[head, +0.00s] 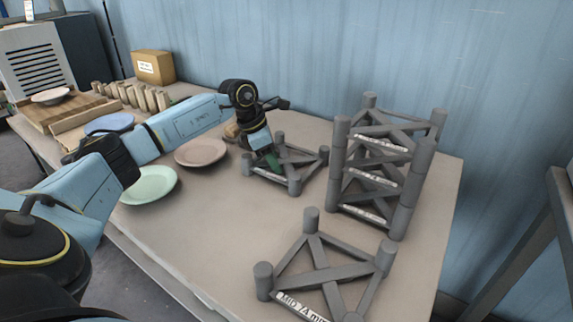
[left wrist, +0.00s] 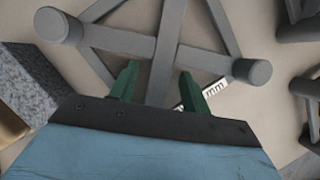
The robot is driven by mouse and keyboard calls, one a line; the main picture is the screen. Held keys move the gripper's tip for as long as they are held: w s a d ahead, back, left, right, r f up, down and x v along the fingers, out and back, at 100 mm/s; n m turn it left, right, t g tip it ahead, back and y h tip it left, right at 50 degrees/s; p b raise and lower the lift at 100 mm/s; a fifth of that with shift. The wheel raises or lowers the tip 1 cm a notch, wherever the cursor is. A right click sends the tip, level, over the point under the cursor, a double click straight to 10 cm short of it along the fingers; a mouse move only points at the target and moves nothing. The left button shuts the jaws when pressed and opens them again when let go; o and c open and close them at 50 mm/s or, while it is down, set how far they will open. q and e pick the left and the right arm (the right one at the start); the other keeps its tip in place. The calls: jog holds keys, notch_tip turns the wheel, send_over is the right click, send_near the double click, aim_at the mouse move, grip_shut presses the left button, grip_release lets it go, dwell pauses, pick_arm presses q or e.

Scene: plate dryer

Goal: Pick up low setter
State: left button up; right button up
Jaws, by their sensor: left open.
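A low grey setter (head: 310,160), a frame with crossed bars and short corner posts, lies on the table near the wall. My left gripper (head: 272,160) points down over its left part. In the left wrist view the green fingers (left wrist: 158,76) are open, one on each side of a grey bar of this setter (left wrist: 172,45). I cannot tell whether they touch it. Part of a white label shows beside the right finger. Another grey setter (head: 322,272), labelled "MID", lies at the front of the table. My right gripper is not in view.
A tall stack of grey setters (head: 397,180) stands just right of the low setter. A pink plate (head: 201,152), a green plate (head: 150,185) and a blue plate (head: 110,123) lie to the left. A cardboard box (head: 153,67) and a wooden rack (head: 130,95) are farther back. The table middle (head: 225,220) is clear.

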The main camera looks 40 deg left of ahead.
pick_arm(q)
jog(key=shift+c, duration=0.5)
grip_shut()
